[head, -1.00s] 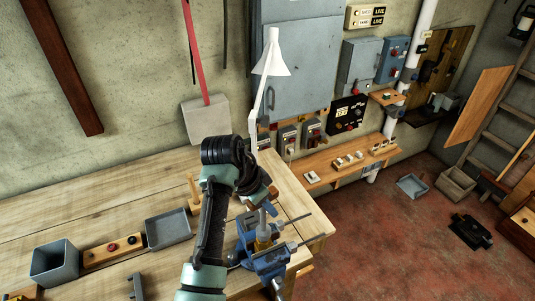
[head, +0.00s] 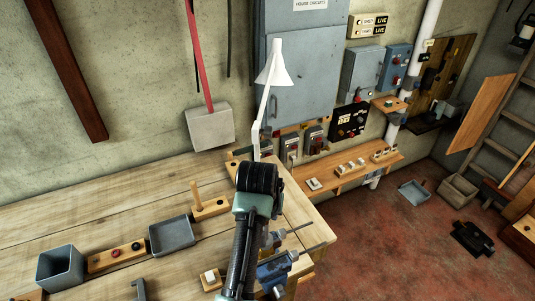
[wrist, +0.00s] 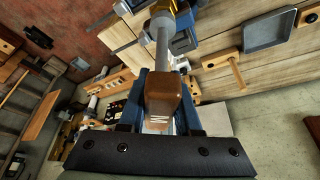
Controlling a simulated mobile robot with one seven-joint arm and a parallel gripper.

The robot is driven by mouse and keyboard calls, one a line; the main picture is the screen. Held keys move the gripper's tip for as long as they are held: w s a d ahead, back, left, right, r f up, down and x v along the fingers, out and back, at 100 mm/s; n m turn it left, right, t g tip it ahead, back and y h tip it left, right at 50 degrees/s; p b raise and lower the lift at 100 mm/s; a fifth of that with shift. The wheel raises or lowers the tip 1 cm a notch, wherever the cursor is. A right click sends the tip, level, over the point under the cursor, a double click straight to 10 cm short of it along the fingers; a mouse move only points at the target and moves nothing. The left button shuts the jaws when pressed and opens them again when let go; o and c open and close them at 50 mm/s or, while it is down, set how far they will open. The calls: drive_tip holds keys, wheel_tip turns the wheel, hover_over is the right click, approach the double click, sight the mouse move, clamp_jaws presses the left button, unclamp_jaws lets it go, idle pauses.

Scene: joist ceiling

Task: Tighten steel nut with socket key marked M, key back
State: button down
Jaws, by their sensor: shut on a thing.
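My gripper (wrist: 160,125) is shut on the brown wooden handle (wrist: 163,95) of the socket key, which bears a pale M-like mark. The key's steel shaft (wrist: 163,45) runs away from the gripper to a wider grey end at a brass-coloured part (wrist: 161,7) by the blue vise. Whether that end sits around the steel nut or only close to it, I cannot tell; the nut is hidden. In the head view my arm covers the gripper and key. The blue vise (head: 274,274) shows beside my arm at the bench's right end.
A wooden peg stand (head: 208,207), a shallow grey tray (head: 172,237), a block with red and black knobs (head: 116,256) and a grey bin (head: 60,268) line the bench (head: 100,205). A white lamp (head: 276,70) stands behind my arm. Switch boxes fill the wall.

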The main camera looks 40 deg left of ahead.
drive_tip(key=n, duration=0.2)
drive_tip(key=n+g+y, duration=0.1)
drive_tip(key=n, duration=0.2)
drive_tip(key=shift+s+a, duration=0.15)
drive_tip(key=shift+f, duration=0.45)
idle(0.3)
drive_tip(key=m, duration=0.2)
drive_tip(key=m+t+h, duration=0.1)
drive_tip(key=m, duration=0.4)
drive_tip(key=shift+w+d+h, duration=0.2)
drive_tip(key=shift+d+h, duration=0.05)
drive_tip(key=shift+h, duration=0.15)
